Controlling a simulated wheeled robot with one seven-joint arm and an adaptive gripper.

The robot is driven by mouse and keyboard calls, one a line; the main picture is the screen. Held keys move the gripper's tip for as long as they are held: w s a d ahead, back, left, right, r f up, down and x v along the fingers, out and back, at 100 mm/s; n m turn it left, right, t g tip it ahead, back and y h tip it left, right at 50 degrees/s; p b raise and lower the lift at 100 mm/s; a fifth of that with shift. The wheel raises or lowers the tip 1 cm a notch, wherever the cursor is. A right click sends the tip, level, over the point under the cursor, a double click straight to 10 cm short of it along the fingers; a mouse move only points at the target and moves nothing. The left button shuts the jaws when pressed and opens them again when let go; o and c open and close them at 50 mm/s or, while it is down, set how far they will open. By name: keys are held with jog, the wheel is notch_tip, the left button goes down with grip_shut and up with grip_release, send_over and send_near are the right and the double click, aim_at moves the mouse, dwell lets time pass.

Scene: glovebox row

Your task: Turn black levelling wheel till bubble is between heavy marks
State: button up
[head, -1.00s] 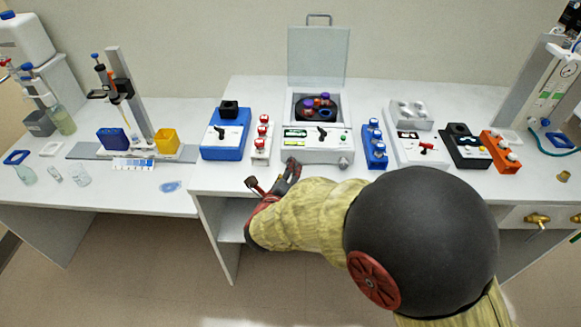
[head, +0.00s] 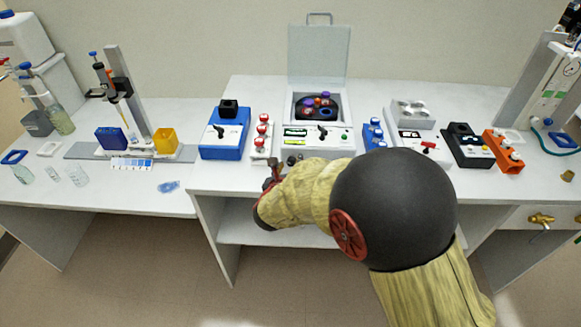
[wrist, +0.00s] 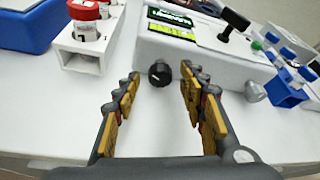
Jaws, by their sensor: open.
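The black levelling wheel (wrist: 159,74) is a small round knob with a white mark, on the front of the white instrument (wrist: 205,60) with the open lid. It also shows in the head view (head: 291,160), beside my gripper (head: 272,176). In the wrist view my gripper (wrist: 160,82) is open and empty, its fingers pointing at the wheel, one on each side. I cannot tell whether they touch it. A yellow-green level window (wrist: 172,33) lies on the panel above the wheel. Its bubble and marks are too small to read.
A white rack of red-capped vials (wrist: 82,45) stands just left of the fingers. A grey knob (wrist: 255,92) sits right of the wheel, and a blue rack (wrist: 288,88) stands beyond it. The bench front before the instrument is clear.

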jog(key=shift+w+f, duration=0.15)
jog(key=shift+w, duration=0.2)
jog(key=shift+c, duration=0.4)
grip_shut()
